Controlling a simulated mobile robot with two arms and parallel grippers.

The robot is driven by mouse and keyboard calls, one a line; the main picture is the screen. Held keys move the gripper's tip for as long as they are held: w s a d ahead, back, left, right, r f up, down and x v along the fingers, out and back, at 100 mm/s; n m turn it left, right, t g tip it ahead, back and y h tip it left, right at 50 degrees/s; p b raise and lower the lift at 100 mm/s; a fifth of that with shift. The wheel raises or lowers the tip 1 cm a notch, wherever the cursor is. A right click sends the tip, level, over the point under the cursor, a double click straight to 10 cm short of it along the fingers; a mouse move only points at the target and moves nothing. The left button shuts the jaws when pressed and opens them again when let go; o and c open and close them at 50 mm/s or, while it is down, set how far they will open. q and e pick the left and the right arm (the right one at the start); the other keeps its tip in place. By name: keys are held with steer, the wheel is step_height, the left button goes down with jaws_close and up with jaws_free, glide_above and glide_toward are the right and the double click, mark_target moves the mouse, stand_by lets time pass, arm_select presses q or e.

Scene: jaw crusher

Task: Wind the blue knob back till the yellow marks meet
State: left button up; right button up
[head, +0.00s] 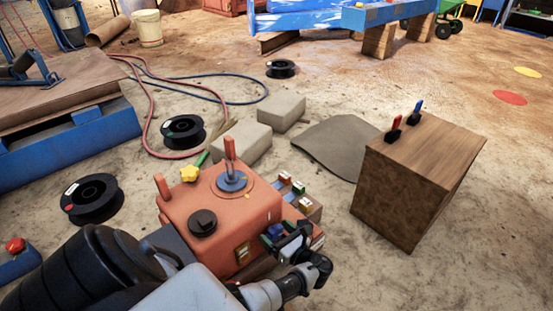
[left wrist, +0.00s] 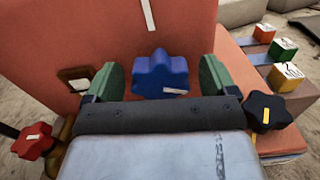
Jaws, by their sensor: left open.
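The blue star-shaped knob (left wrist: 160,75) sits on the front face of the orange housing (left wrist: 60,40). It carries a pale mark near its lower right edge. A pale line (left wrist: 148,14) runs down the housing above it, so the two marks are apart. My left gripper (left wrist: 160,82) is open, with one green-padded finger on each side of the knob and gaps between. In the head view the left gripper (head: 282,240) is at the housing's front right, and the knob is mostly hidden there. My right gripper is not in view.
A black star knob (left wrist: 266,110) stands close right of the gripper, and a red star knob (left wrist: 32,141) at the left. Levers with coloured cubes (left wrist: 284,50) lie to the right. A wooden box (head: 415,185) with two switches stands farther right.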

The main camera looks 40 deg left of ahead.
arm_select(q)
steer(key=c, duration=0.9)
